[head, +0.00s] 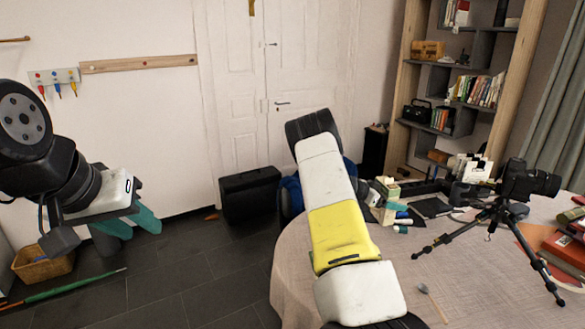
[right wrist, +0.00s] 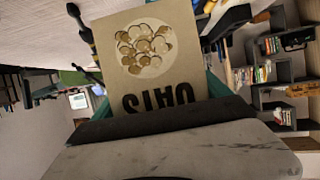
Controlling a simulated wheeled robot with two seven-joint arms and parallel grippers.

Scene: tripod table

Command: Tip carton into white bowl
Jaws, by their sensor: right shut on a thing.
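The carton (right wrist: 158,70) is a tan box with a picture of oats and the word OATS, which reads upside down in the right wrist view. My right gripper (right wrist: 157,92) is shut on it, with a teal finger at each side. I cannot make out the white bowl in either view.
The round table (head: 295,265) has a pale cloth. A camera on a tripod (head: 505,205) stands on its right side, with red books (head: 565,250) at the edge. Small items crowd the back. A black case (head: 250,193) and a basket (head: 43,264) are on the floor.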

